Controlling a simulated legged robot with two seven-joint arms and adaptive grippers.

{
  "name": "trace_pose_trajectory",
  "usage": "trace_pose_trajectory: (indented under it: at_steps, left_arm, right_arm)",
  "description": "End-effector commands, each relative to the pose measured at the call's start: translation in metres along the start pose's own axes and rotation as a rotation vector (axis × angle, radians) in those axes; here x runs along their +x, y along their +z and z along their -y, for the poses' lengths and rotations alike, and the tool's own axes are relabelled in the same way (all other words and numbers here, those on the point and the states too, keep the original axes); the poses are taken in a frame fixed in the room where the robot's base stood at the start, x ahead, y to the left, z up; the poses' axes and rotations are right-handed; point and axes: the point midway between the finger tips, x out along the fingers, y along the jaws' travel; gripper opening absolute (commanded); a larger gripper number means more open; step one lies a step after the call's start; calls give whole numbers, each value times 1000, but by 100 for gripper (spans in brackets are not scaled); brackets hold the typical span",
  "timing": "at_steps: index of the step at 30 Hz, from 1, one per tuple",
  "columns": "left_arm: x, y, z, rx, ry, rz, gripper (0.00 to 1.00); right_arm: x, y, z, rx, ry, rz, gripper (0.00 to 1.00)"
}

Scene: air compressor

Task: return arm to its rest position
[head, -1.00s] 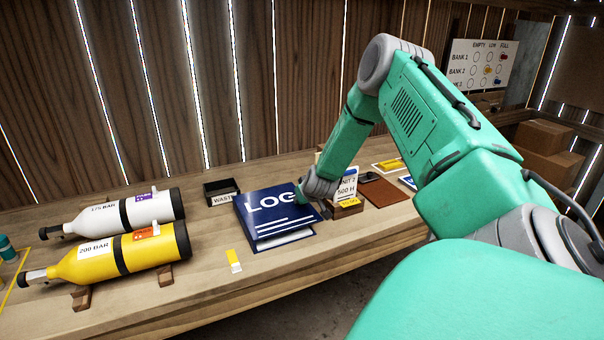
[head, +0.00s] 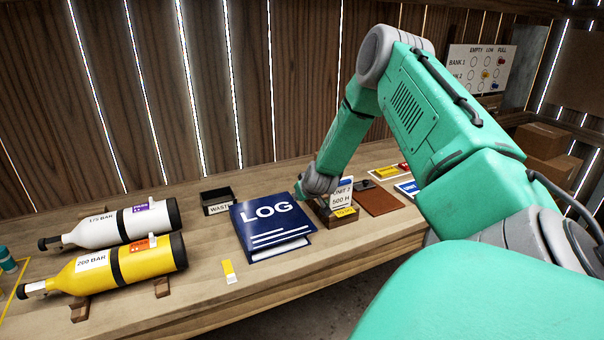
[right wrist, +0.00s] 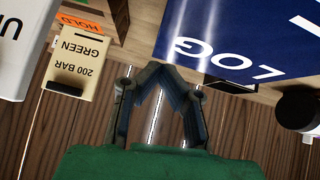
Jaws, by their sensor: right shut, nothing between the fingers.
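My right arm (head: 430,110) reaches in from the right over the bench in the head view. Its gripper (head: 300,192) is low behind the right edge of the blue LOG book (head: 270,226), mostly hidden by the wrist. In the right wrist view the two fingertips (right wrist: 158,68) meet and the gripper is shut and empty. The LOG book also shows in that view (right wrist: 215,35), beyond the fingers to the upper right. My left gripper is not in view.
A UNIT 2 card stand (head: 341,197) stands just right of the wrist. A black WASTE box (head: 218,201) is left of it. White (head: 110,228) and yellow (head: 115,266) cylinders lie at left. A status board (head: 482,68) is behind.

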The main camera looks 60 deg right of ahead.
Motion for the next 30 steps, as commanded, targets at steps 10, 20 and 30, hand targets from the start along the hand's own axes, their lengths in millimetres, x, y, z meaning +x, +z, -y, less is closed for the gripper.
trace_pose_trajectory:
  at_steps: [10,20,30]
  left_arm:
    - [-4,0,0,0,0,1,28]
    - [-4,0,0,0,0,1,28]
    - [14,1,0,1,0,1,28]
  right_arm:
    - [-70,-1,0,-3,3,-3,0]
    - [-81,1,-6,2,2,0,0]
    - [-77,45,52,-87,-44,57,0]
